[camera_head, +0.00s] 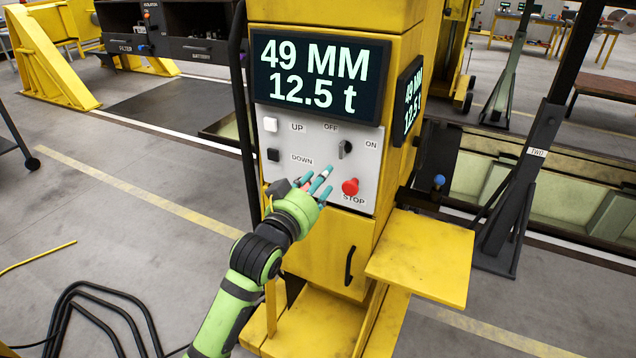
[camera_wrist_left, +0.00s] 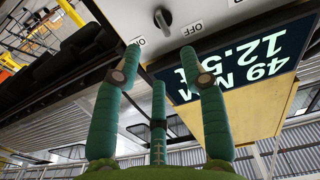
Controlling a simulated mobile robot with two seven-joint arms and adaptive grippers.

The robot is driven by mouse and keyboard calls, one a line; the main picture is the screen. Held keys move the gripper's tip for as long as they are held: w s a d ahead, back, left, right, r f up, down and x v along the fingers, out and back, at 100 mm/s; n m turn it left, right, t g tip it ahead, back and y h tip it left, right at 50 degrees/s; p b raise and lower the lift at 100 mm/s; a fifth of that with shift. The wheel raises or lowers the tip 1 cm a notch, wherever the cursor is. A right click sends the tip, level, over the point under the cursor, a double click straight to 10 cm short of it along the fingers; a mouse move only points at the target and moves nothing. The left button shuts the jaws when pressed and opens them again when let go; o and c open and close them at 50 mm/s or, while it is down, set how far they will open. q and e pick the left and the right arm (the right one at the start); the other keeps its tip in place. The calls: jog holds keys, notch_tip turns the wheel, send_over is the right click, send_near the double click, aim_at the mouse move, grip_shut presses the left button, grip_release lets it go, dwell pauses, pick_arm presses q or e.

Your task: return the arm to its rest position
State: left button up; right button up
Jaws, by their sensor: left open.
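My left gripper (camera_head: 318,180) is in front of the lower part of the grey control panel (camera_head: 297,150) on the yellow column. Its teal fingers are spread and empty. I cannot tell whether they touch the panel. They also show in the left wrist view (camera_wrist_left: 160,66), where the black rotary switch (camera_wrist_left: 162,19) lies beyond the fingertips. In the head view, that switch (camera_head: 345,149) is above and right of the gripper, and the red stop button (camera_head: 350,187) is just right of it. My right gripper is not in view.
The display (camera_head: 320,70) reads 49 MM and 12.5 t. A white UP button (camera_head: 270,125) and a black DOWN button (camera_head: 273,155) sit on the panel's left. A yellow shelf (camera_head: 423,258) juts out at right. Black curved tubing (camera_head: 100,305) stands at lower left. Open floor lies left.

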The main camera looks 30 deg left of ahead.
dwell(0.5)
pick_arm(q)
notch_tip(320, 180, down, 27)
jog(key=s+g+b, duration=0.1)
jog(key=s+g, duration=0.1)
jog(key=g, duration=0.3)
jog(key=s+d+f+g+b, duration=0.15)
jog(key=s+f, duration=0.25)
jog(key=f, duration=0.4)
jog(key=s+f+g, duration=0.2)
jog(key=s+f, duration=0.2)
jog(key=f, duration=0.5)
jog(key=s+d+f+m+g, duration=0.2)
jog(key=s+f+g, duration=0.3)
jog(key=s+f, duration=1.3)
jog(key=s+f+g+b, duration=0.1)
jog(key=s+f, duration=0.2)
jog(key=s, duration=0.7)
jog(key=s+f+g, duration=0.2)
jog(key=s+f, duration=0.1)
jog(key=s, duration=0.8)
jog(key=shift+s+d+m+b, duration=0.15)
jog(key=shift+s+m+b, duration=0.1)
jog(key=shift+m+b, duration=0.1)
jog(key=shift+o, duration=0.4)
jog(key=shift+f+g, duration=0.1)
jog(key=shift+g, duration=0.15)
